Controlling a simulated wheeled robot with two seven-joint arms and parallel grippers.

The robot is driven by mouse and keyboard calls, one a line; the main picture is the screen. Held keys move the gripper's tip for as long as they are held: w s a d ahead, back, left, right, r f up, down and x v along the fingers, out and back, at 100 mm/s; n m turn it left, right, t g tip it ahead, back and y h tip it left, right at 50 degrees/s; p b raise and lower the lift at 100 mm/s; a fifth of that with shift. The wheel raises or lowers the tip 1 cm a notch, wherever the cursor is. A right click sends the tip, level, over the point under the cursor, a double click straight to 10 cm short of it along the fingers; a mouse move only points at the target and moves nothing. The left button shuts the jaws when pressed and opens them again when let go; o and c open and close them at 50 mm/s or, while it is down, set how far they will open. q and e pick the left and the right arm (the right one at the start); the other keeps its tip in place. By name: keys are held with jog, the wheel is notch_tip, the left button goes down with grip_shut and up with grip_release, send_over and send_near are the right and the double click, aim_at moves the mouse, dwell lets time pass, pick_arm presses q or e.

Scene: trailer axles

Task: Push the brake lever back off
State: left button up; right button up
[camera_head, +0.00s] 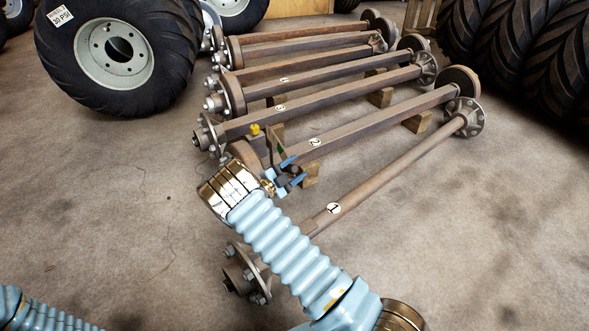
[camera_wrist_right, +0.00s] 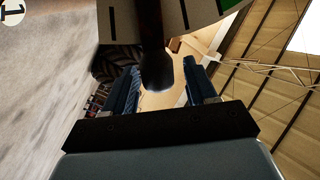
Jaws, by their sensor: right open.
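The brake lever (camera_wrist_right: 153,45) shows in the right wrist view as a dark rod with a rounded end. It reaches down from the top edge, in line with the gap between my finger pads. A pale scale plate (camera_wrist_right: 187,14) with dark marks and a green patch is beside it. My right gripper (camera_head: 292,171) is open, near the axle labelled 2 (camera_head: 335,132); its two blue fingers also show in the right wrist view. Whether either finger touches the lever cannot be told. In the head view the lever is too small to make out clearly. My left gripper is out of view.
An axle labelled 1 (camera_head: 372,180) lies beside my right forearm. Several more axles rest on wooden blocks (camera_head: 417,122) behind. A large wheel (camera_head: 116,55) stands at upper left, and big tyres (camera_head: 535,50) at upper right. The floor at left is clear.

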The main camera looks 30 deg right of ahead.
jog(key=shift+d, duration=0.15)
grip_shut()
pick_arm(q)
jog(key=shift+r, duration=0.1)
